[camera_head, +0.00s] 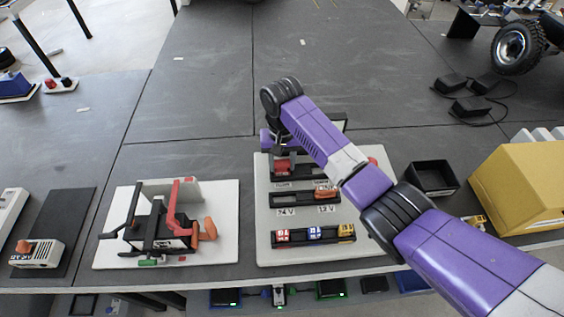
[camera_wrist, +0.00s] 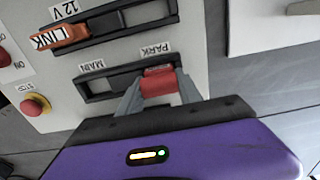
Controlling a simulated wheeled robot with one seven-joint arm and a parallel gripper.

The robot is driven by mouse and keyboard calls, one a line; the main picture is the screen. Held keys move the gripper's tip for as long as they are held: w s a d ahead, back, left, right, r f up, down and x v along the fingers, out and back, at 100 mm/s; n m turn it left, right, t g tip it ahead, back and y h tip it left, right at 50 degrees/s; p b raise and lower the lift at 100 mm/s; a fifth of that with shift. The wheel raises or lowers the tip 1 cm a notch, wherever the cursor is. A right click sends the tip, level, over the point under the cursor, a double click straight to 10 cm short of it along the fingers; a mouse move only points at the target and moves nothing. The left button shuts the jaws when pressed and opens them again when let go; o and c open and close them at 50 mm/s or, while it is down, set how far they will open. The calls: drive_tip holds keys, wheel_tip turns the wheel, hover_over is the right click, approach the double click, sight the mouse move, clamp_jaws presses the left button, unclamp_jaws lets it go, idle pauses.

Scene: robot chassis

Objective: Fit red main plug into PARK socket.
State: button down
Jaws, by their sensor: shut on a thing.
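My gripper (camera_wrist: 158,92) is shut on the red main plug (camera_wrist: 159,82), with one finger on each side. The plug is at the end of the black two-place socket strip marked PARK (camera_wrist: 155,49). I cannot tell how deep it sits. In the head view the red plug (camera_head: 283,167) shows at the left of the upper strip, below my wrist; the fingertips are hard to make out there.
An orange LINK plug (camera_wrist: 60,37) sits in the neighbouring 12 V strip. A red stop button (camera_wrist: 35,105) stands on the pale panel (camera_head: 265,215). An empty black bin (camera_head: 432,177) is to the right.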

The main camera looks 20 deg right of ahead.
sight(282, 160)
drive_tip(key=c, duration=0.8)
unclamp_jaws()
drive_tip(key=shift+f, duration=0.1)
wheel_tip(282, 160, up, 11)
drive_tip(key=shift+r, duration=0.15)
drive_tip(key=shift+r+p, duration=0.45)
drive_tip(key=shift+r, duration=0.1)
